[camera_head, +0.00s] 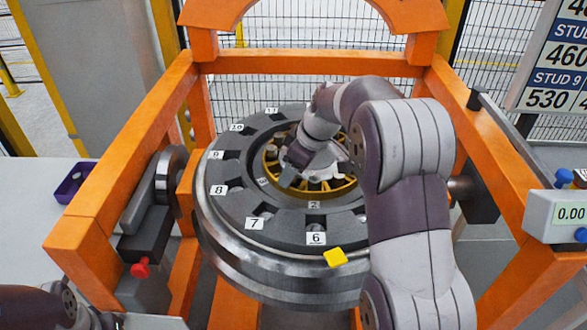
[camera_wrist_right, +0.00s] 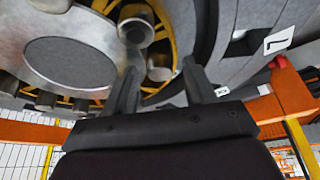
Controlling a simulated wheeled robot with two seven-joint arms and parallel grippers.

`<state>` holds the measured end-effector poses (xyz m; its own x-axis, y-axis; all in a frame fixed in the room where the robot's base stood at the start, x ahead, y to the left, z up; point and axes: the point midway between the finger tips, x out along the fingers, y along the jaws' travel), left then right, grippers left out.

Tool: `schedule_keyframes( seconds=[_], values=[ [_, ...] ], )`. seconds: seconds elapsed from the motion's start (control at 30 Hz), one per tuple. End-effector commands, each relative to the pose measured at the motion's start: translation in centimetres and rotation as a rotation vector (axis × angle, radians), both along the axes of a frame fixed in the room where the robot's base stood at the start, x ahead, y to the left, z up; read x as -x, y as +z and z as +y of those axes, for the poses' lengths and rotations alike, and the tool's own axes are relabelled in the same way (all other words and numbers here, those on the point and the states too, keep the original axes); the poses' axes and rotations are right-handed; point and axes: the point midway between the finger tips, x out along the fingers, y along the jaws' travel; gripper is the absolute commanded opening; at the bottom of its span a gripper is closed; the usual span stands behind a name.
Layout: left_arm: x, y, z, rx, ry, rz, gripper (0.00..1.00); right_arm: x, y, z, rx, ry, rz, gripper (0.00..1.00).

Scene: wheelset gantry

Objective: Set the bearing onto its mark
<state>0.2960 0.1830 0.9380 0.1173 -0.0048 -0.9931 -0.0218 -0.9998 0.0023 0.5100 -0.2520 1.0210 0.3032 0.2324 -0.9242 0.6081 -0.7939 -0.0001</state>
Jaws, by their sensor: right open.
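The large round grey wheel (camera_head: 225,200) carries white number labels, and a yellow spoked ring (camera_head: 345,188) sits in its centre. Metal cylinders stand in that ring; I cannot tell which part is the bearing. My right gripper (camera_head: 288,180) reaches down into the ring from the right, partly hidden by my arm. In the right wrist view its two fingers are apart, with a short grey cylinder (camera_wrist_right: 159,68) beyond and between them; contact is not clear. My left gripper is out of view.
An orange gantry frame (camera_head: 120,160) surrounds the wheel. A clamp with a red knob (camera_head: 140,268) is on the left. A purple bin (camera_head: 74,182) sits on the left table. A gauge box reading 0.00 (camera_head: 548,217) is on the right. Wire fencing stands behind.

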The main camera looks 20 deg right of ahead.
Motion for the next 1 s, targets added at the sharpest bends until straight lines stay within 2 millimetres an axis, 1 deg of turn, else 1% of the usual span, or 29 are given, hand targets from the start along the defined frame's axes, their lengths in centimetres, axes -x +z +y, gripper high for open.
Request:
schedule_keyframes(
  seconds=[0.07,0.13,0.2,0.23,0.3,0.43,0.5,0.6,1.0],
  values=[
    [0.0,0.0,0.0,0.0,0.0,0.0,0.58,0.2,1.0,-0.3,0.0,-0.001,-0.004,0.55],
    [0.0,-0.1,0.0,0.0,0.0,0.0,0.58,0.7,2.3,-0.6,0.002,-0.003,-0.005,0.55],
    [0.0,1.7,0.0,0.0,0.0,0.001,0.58,1.3,5.0,-1.1,0.001,-0.003,-0.004,0.55],
    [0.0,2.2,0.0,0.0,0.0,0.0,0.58,1.6,5.9,-1.3,0.001,-0.004,-0.005,0.55],
    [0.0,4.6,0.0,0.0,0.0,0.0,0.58,2.2,8.2,-1.8,0.0,-0.003,-0.003,0.55],
    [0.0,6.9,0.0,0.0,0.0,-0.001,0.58,3.2,10.6,-2.5,0.0,-0.003,-0.001,0.55],
    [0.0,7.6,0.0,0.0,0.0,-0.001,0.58,3.5,11.4,-2.7,0.001,-0.002,-0.002,0.55],
    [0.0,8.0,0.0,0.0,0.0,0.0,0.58,3.8,11.7,-2.9,0.0,-0.001,-0.001,0.55],
    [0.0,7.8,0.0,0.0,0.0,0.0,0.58,3.9,11.6,-3.0,0.001,-0.001,-0.002,0.55]
  ],
)
